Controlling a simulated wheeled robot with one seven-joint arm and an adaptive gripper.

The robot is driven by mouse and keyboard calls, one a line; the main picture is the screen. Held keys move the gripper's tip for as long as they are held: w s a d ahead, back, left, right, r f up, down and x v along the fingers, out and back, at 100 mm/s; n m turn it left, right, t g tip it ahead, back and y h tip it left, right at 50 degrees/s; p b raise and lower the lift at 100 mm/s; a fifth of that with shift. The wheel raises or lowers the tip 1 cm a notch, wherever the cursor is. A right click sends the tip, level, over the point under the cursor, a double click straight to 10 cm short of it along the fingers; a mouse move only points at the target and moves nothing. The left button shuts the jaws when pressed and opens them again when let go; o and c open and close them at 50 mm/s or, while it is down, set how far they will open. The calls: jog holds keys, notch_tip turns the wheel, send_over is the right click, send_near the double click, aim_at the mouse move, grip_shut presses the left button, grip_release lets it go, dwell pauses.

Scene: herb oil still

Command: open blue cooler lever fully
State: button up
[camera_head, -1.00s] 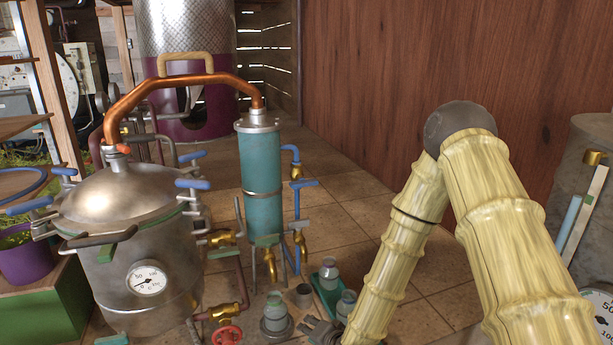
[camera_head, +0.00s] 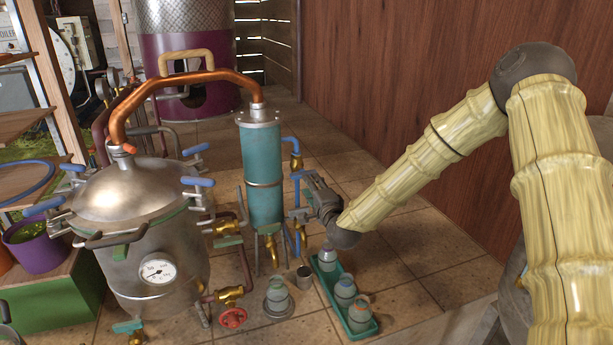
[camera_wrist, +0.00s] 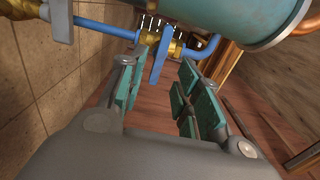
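The cooler (camera_head: 262,175) is a teal upright cylinder with a blue pipe on its right side. My gripper (camera_head: 312,186) is right of the cooler, beside the blue pipe. In the wrist view its teal-padded fingers are apart (camera_wrist: 160,72), with the blue lever showing in the gap near the fingertips. I cannot tell whether a finger touches it. In the head view my gripper hides part of the lever area.
A second brass valve with a grey lever (camera_wrist: 61,20) lies left along the pipe. Below my wrist stands a green tray (camera_head: 359,324) with several jars. A metal pot (camera_head: 143,268) with blue-handled clamps stands left, joined to the cooler by a copper pipe (camera_head: 185,79).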

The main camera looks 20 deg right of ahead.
jog(key=shift+w+a+p, duration=0.15)
jog(key=shift+w+p, duration=0.45)
jog(key=shift+w, duration=2.2)
grip_shut()
